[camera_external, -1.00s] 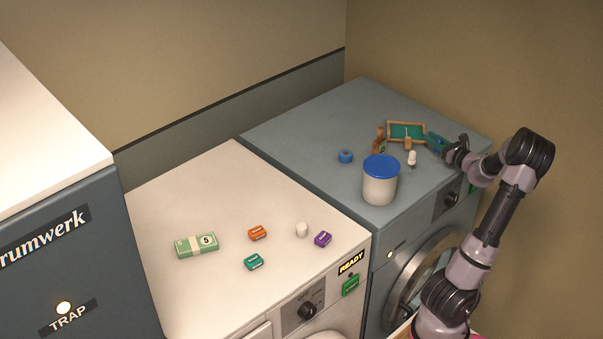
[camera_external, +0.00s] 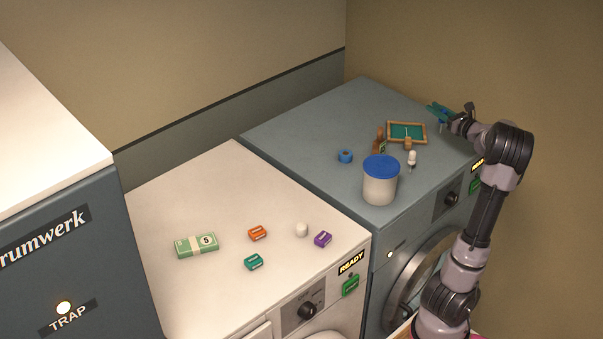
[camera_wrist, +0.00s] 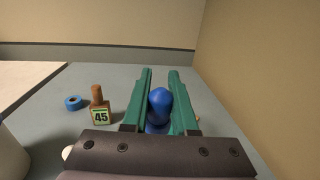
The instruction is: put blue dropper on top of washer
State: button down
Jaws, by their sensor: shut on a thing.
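My gripper (camera_external: 439,112) has green fingers and is raised above the far right of the blue-grey machine's top (camera_external: 310,130). It is shut on the blue dropper (camera_wrist: 160,103), whose rounded blue bulb shows between the fingers (camera_wrist: 159,92) in the wrist view. The dropper's lower part is hidden there. In the external view only a small blue bit of it shows (camera_external: 443,120) under the fingers. A white machine (camera_external: 180,205) stands to the left of the blue-grey one. Both have front panels with a knob; which one is the washer I cannot tell.
Banknotes (camera_external: 197,245) and small blocks lie on the white top. A wall stands close right.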

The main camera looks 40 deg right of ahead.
jog(key=w+a+r+n+y, duration=0.2)
jog(key=w+a+y, duration=0.1)
jog(key=w+a, duration=0.7)
jog(key=w+a+r+n+y, duration=0.2)
jog(key=w+a+n+y, duration=0.15)
jog(key=w+a, duration=0.6)
jog(key=w+a+n+g+y, duration=0.2)
jog(key=w+a+y, duration=0.15)
jog(key=a, duration=1.25)
jog(key=w+a+n+g+y, duration=0.2)
jog(key=w+a+y, duration=0.15)
jog(key=a, duration=1.35)
jog(key=s+a+n+g+y, duration=0.2)
jog(key=s+a, duration=0.1)
jog(key=a, duration=1)
jog(key=s+a+n+g+y, duration=0.2)
jog(key=a+g, duration=0.1)
jog(key=a, duration=1)
jog(key=s+a+n+g+y, duration=0.1)
jog(key=s+a+n+g, duration=0.15)
jog(key=s+a, duration=0.65)
jog(key=s+a+n+g+y, duration=0.1)
jog(key=s+a+g, duration=0.3)
jog(key=a, duration=0.9)
jog(key=shift+t, duration=0.75)
jog(key=f, duration=1.5)
jog(key=shift+s+f, duration=0.25)
jog(key=shift+s, duration=0.15)
